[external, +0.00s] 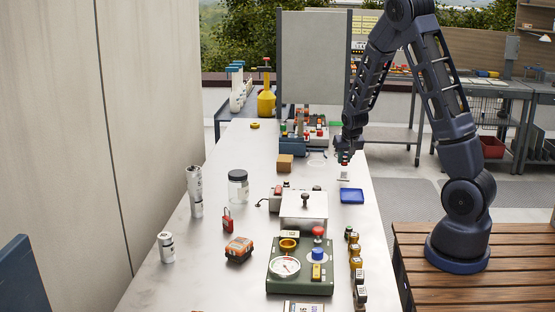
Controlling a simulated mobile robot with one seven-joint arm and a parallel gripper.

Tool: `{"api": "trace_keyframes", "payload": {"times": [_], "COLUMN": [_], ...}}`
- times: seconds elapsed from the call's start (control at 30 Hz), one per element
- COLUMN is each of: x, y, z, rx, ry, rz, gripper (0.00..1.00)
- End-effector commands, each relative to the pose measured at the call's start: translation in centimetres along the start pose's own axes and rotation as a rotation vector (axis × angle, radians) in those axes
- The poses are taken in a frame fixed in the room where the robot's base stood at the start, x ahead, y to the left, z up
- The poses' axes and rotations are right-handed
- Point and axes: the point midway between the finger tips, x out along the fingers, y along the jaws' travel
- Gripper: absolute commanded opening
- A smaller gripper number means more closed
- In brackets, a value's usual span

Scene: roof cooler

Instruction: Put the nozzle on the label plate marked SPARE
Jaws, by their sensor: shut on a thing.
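My gripper (346,148) is at the far right part of the long white bench, pointing down. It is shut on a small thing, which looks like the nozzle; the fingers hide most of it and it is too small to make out. Just below the fingers a small red piece (344,166) shows, with a pale plate (343,176) under it. I cannot tell whether they touch the held thing. No wording on any plate is readable, so I cannot tell which is marked SPARE.
A blue tray (352,196) lies nearer than my gripper. A cardboard box (285,162) and a cluttered rack (303,140) stand to its left. Nearer are a lidded metal box (304,207), a green gauge panel (299,267) and several brass fittings (355,250) along the right edge.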

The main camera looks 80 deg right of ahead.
Motion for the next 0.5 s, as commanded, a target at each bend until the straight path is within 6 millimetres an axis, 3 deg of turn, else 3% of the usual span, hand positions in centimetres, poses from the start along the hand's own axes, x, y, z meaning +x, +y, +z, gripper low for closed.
{"api": "trace_keyframes", "payload": {"times": [0.5], "x": [3.8], "y": [0.0], "z": [1.7], "rx": [0.0], "ry": [0.0], "rz": [0.0], "gripper": [0.01]}}
